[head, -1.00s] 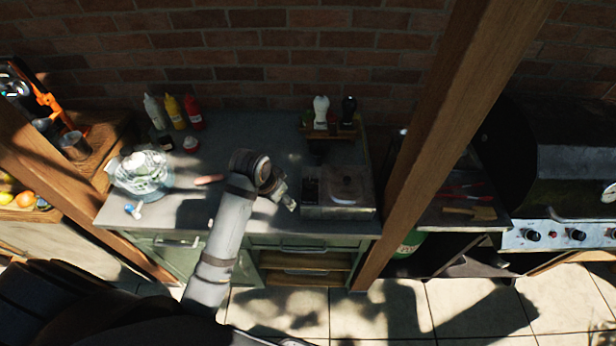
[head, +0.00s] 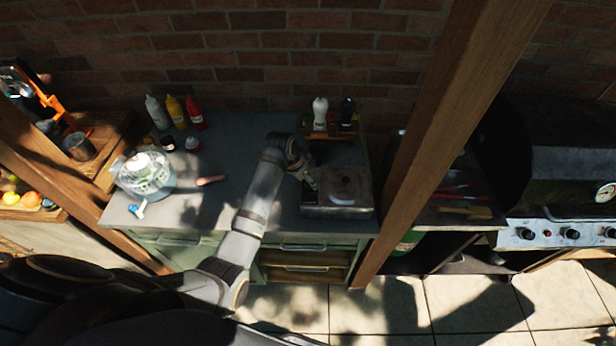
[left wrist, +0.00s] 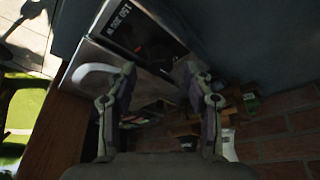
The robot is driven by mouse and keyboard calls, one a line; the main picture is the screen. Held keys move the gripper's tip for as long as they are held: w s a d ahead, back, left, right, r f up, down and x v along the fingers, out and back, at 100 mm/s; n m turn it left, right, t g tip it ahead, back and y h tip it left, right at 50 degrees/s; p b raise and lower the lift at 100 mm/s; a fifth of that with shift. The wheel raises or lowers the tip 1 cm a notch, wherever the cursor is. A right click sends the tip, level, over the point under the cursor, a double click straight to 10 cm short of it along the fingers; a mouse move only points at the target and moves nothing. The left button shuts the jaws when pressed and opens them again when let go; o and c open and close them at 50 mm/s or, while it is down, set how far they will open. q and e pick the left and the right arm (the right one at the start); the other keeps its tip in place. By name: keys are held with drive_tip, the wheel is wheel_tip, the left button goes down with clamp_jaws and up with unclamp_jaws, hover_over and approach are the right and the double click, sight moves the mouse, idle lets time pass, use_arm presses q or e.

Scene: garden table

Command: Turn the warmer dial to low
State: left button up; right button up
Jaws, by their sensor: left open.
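The warmer (head: 330,211) is a low silver box on the counter's right part, with a round dark lid on top. In the left wrist view the warmer (left wrist: 88,52) fills the upper left, with a black panel bearing white lettering and a pale curved shape on its silver face. I cannot make out the dial clearly in either view. My left gripper (head: 311,181) is over the warmer's left part in the head view. In the left wrist view the gripper (left wrist: 160,70) has its fingers apart with nothing held between them. My right gripper is not in view.
A wooden post (head: 425,150) stands just right of the warmer. Behind it is a small rack with a white shaker (head: 320,112) and a dark one. A glass bowl (head: 146,175) and sauce bottles (head: 177,112) stand on the counter's left part. A grill (head: 570,180) is far right.

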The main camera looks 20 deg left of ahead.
use_arm(q)
drive_tip(key=shift+w+d+f, duration=0.1)
drive_tip(key=shift+w+f, duration=0.1)
drive_tip(key=shift+f, duration=0.5)
clamp_jaws()
